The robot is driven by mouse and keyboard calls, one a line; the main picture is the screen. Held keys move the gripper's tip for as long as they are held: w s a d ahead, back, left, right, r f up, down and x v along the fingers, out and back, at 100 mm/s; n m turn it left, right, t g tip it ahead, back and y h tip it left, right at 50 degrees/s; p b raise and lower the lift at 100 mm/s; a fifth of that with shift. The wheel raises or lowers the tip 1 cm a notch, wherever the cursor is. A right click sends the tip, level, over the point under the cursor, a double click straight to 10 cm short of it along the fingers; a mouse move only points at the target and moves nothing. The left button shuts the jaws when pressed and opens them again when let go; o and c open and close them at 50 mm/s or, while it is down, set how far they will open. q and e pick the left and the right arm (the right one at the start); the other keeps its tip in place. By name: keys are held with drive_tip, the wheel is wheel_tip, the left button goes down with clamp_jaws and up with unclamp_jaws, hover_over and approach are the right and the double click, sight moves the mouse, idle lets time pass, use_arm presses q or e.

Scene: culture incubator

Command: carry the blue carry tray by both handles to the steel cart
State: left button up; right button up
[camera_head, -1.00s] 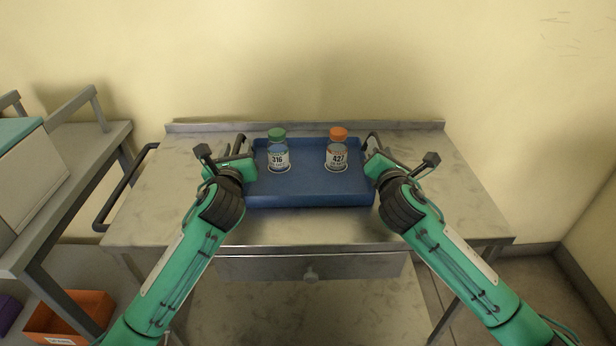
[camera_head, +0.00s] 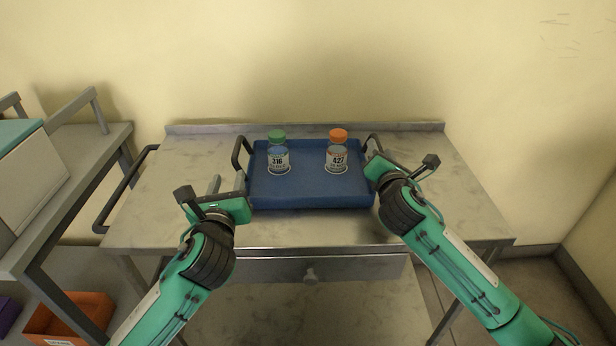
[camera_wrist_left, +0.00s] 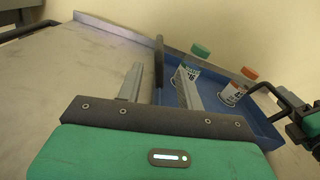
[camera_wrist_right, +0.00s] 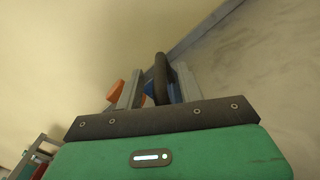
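The blue carry tray (camera_head: 310,190) sits flat on the steel cart (camera_head: 150,215) and holds a green-capped bottle (camera_head: 278,155) and an orange-capped bottle (camera_head: 337,155), both upright. My left gripper (camera_head: 228,184) is open and empty, in front of and apart from the tray's left handle (camera_head: 236,152). In the left wrist view that handle (camera_wrist_left: 159,60) shows beyond the open fingers. My right gripper (camera_head: 374,158) is at the tray's right handle (camera_head: 371,141). In the right wrist view its fingers stand apart on either side of the dark handle (camera_wrist_right: 161,75), with gaps visible.
A raised lip (camera_head: 300,127) runs along the cart's back edge by the wall. A black push handle (camera_head: 122,190) is on the cart's left. A grey shelf unit (camera_head: 90,150) stands at the left, with an orange bin (camera_head: 70,315) below. The cart top right of the tray is clear.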

use_arm(q)
drive_tip(key=shift+s, duration=0.25)
use_arm(e)
drive_tip(key=shift+s, duration=0.35)
drive_tip(key=s, duration=1.1)
drive_tip(key=shift+s+d, duration=0.15)
drive_tip(key=shift+d, duration=0.1)
